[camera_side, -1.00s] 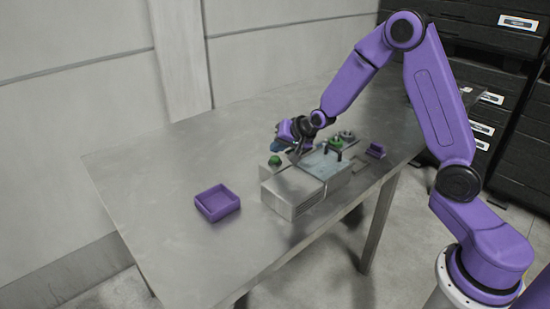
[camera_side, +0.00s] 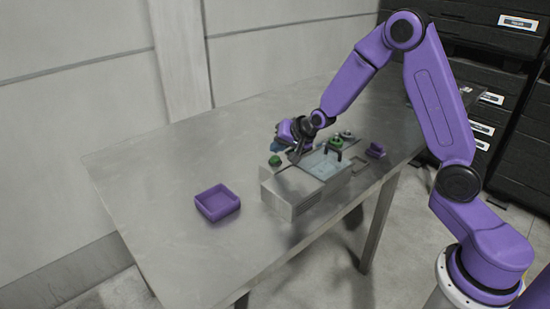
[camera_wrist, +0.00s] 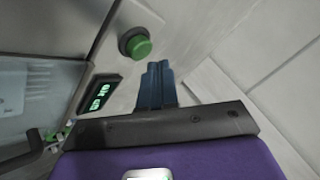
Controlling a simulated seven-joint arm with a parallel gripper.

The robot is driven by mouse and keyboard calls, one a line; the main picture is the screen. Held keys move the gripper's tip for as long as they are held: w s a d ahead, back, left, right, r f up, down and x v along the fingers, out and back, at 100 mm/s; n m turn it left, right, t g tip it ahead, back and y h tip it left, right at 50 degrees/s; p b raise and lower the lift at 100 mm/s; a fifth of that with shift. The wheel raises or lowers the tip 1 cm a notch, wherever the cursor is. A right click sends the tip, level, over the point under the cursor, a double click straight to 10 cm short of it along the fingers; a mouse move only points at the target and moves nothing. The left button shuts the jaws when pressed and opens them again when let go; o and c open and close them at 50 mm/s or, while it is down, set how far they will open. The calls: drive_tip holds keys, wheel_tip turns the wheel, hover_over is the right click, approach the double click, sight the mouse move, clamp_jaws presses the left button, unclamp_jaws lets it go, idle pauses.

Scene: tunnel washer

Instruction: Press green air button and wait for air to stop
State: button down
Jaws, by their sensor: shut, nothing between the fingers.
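The green air button (camera_wrist: 139,47) is a round green cap on a dark base at the top centre of the wrist view. In the side view the green button (camera_side: 275,161) is at the back left of the washer (camera_side: 292,194). My gripper (camera_wrist: 157,68) has its blue fingers shut and empty. In the wrist view the fingertips lie just to the right of and below the button, and I cannot tell whether they touch it. In the side view my gripper (camera_side: 275,146) is close to the button. A small display (camera_wrist: 99,93) with green digits is lit beside the button.
A purple open tray (camera_side: 217,203) stands on the metal table (camera_side: 150,185) left of the washer. A green part with a dark handle (camera_side: 335,144) and a small purple holder (camera_side: 375,150) are at the washer's right. The table's left part is clear.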

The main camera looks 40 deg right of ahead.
sight(278, 159)
drive_tip(key=shift+f, duration=0.15)
drive_tip(key=shift+f, duration=0.3)
drive_tip(key=shift+f, duration=0.5)
idle(0.7)
drive_tip(key=shift+r, duration=0.9)
drive_tip(key=shift+r, duration=2.55)
